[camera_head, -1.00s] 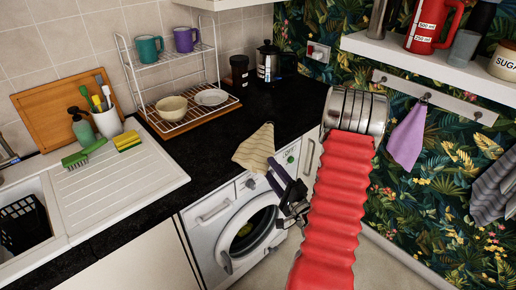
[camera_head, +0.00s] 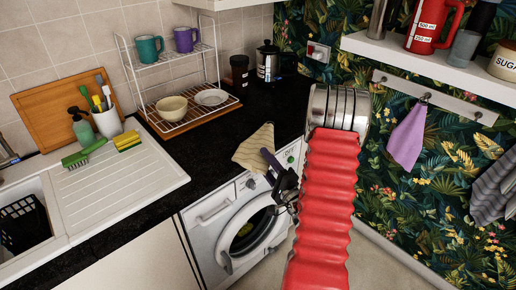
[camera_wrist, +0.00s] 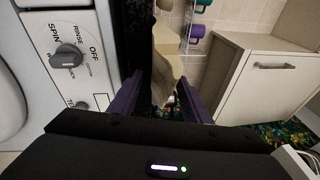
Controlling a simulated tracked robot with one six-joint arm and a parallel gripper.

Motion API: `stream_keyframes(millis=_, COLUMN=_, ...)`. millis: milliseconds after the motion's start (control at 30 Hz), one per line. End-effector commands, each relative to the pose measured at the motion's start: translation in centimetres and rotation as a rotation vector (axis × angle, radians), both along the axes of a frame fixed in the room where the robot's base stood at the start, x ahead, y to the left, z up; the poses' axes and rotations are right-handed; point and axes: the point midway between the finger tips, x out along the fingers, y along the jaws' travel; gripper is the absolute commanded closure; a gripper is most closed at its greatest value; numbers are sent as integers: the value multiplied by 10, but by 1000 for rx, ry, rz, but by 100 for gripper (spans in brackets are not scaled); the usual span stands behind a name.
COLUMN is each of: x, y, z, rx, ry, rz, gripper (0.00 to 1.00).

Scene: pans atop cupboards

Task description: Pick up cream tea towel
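The cream tea towel (camera_head: 254,148) hangs over the front edge of the black worktop, above the washing machine. In the wrist view the towel (camera_wrist: 166,72) shows as a beige cloth lying between my two purple fingers. My gripper (camera_head: 269,164) is at the towel's lower right side in the head view, and one finger overlaps the cloth's edge. In the wrist view my gripper (camera_wrist: 162,84) is open, with its fingers apart on either side of the towel. I cannot tell whether either finger touches the cloth.
The washing machine (camera_head: 238,236) stands just below my gripper; its dial (camera_wrist: 68,58) is close in the wrist view. A dish rack (camera_head: 190,112) stands on the worktop (camera_head: 140,200). A purple cloth (camera_head: 407,138) hangs on the right wall.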

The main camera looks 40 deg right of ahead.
Motion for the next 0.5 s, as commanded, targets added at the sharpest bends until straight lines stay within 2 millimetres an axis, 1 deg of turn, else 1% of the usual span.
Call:
stream_keyframes(millis=33, x=0, y=0, z=0, rx=0, ry=0, rz=0, gripper=60)
stream_keyframes(millis=67, x=0, y=0, z=0, rx=0, ry=0, rz=0, gripper=62)
stream_keyframes(millis=500, x=0, y=0, z=0, rx=0, ry=0, rz=0, gripper=93)
